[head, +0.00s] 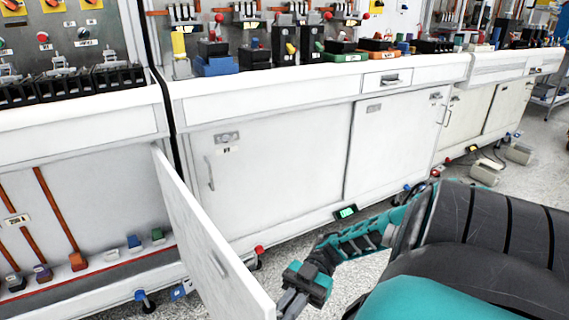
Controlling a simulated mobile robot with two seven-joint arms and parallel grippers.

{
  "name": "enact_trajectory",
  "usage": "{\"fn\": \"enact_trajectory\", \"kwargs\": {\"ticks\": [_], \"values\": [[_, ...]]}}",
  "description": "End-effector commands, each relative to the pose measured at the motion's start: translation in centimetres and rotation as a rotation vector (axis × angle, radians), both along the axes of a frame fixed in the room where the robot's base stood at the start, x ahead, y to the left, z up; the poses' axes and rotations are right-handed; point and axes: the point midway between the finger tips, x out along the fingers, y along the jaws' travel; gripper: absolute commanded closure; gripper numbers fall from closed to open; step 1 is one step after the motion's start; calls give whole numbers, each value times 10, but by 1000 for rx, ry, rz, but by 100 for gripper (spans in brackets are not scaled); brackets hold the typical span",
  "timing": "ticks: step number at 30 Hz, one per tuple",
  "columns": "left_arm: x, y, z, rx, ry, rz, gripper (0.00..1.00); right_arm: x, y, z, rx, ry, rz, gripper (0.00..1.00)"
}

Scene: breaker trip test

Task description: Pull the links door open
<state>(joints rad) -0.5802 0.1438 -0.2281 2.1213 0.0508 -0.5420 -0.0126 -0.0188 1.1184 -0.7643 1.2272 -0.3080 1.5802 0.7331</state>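The links door (205,240) is a white panel on the left cabinet. It stands swung out toward me from its edge beside the middle cabinet, and a small handle (219,264) shows on its left face. Behind it the cabinet is open, with orange-brown bars (55,215) and several coloured blocks inside. My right gripper (287,303) is low at the door's free edge, at the bottom of the picture. Its fingers are small and partly cut off, so I cannot tell whether they touch the door or are open. My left gripper is not in view.
The middle cabinet (275,165) has shut white doors with handles. Its top carries several coloured devices, including a blue block (217,66). A small green display (345,212) sits at its base.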

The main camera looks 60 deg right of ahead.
Motion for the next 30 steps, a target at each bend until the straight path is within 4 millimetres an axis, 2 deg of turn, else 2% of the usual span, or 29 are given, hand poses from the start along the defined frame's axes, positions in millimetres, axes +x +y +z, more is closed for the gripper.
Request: {"fn": "enact_trajectory", "kwargs": {"ticks": [1, 11, 12, 19, 26, 30], "values": [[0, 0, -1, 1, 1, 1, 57, 7, -3, 2, -6, -12, -19, 100], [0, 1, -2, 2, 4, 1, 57, 8, -3, 2, -7, -14, -20, 100], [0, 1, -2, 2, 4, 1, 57, 8, -3, 2, -7, -14, -20, 86], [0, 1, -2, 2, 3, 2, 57, 6, -2, 2, -4, -11, -15, 64], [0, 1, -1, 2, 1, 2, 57, 4, -2, 1, -3, -7, -10, 64], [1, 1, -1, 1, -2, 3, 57, 4, -10, 0, -5, -6, -10, 64]]}}
